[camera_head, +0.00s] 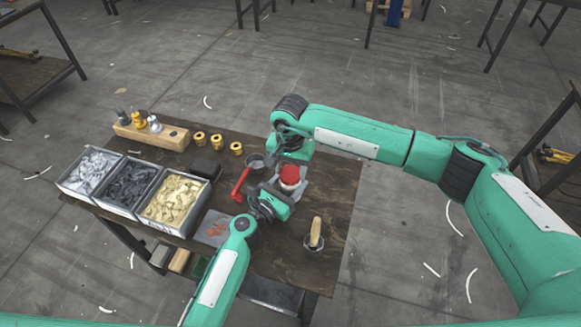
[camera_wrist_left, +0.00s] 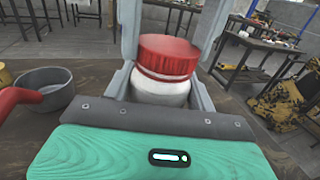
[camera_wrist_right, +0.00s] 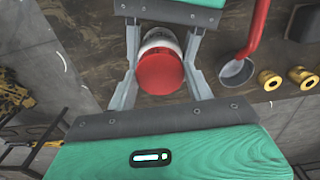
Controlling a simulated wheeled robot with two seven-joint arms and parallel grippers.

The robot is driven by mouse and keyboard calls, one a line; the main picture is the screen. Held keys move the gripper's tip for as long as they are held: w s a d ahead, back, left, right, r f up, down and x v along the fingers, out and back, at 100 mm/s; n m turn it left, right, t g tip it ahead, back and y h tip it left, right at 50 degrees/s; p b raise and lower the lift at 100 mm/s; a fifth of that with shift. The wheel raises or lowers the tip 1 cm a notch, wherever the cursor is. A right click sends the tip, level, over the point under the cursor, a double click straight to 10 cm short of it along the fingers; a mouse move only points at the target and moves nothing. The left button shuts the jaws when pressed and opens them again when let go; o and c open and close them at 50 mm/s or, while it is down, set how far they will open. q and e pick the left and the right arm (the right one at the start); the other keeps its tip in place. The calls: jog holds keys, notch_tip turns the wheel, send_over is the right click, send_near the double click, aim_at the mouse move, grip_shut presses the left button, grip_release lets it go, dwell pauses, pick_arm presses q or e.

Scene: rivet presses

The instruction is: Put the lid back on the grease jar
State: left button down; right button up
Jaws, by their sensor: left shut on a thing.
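The grease jar (camera_wrist_left: 160,90) is white, and its red lid (camera_wrist_left: 168,55) sits on its mouth, about level in the left wrist view. Whether it is fully seated I cannot tell. My left gripper (camera_head: 283,192) is shut on the jar's body from the near side. My right gripper (camera_head: 289,163) reaches in from the far side. In the right wrist view its fingers stand on both sides of the red lid (camera_wrist_right: 160,72), spread apart. The jar's base is hidden in the left wrist view.
A red-handled grey cup (camera_head: 254,161) lies just left of the jar. Yellow bushings (camera_head: 217,142), a wooden block (camera_head: 152,134) and part bins (camera_head: 173,198) are further left. The table's right side (camera_head: 336,195) is clear.

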jog(key=c, duration=0.5)
jog(key=m, duration=0.6)
jog(key=shift+m, duration=0.4)
jog(key=shift+c, duration=0.2)
jog(key=m, duration=0.4)
jog(key=shift+m, duration=0.4)
jog(key=m, duration=0.7)
jog(key=shift+m, duration=0.4)
jog(key=m, duration=0.7)
jog(key=shift+f+m, duration=0.1)
jog(key=shift+m, duration=0.3)
jog(key=m, duration=0.3)
jog(key=shift+m, duration=0.4)
jog(key=o, duration=1.1)
